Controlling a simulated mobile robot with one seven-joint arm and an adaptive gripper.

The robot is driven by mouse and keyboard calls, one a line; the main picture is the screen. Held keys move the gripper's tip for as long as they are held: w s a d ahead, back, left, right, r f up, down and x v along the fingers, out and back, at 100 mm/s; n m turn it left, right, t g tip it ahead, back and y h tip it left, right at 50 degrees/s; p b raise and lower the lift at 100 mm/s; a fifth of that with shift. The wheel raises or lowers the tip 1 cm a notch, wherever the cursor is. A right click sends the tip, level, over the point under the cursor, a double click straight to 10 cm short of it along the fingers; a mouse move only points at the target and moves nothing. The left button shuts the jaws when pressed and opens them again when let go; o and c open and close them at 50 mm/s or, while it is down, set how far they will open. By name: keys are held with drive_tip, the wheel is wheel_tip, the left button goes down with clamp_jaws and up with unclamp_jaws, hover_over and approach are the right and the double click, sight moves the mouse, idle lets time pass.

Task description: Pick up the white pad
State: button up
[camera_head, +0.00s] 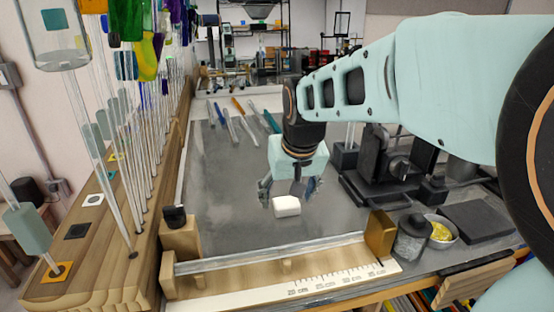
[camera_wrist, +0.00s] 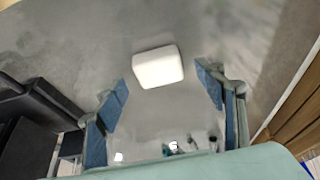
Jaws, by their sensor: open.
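The white pad (camera_head: 287,206) is a small rounded block lying on the grey bench top. In the wrist view the white pad (camera_wrist: 158,67) lies just beyond the fingertips, roughly centred between them. My gripper (camera_head: 290,193) is open and empty, above and just behind the pad in the head view. In the wrist view my gripper (camera_wrist: 166,82) shows its two blue finger pads spread apart, one on each side. I cannot tell its exact height over the bench.
A wooden rack of upright glass rods (camera_head: 130,215) stands at the left. A wooden fixture with a ruler (camera_head: 335,280) runs along the front. Black equipment (camera_head: 385,165) and a dark jar (camera_head: 411,238) stand at the right. Several rods (camera_head: 228,125) lie behind.

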drive_tip(key=shift+b+x, duration=0.35)
drive_tip(key=shift+x, duration=0.6)
drive_tip(key=shift+s+r, duration=0.1)
drive_tip(key=shift+c, duration=0.7)
drive_tip(key=c, duration=1)
drive_tip(key=shift+r, duration=0.1)
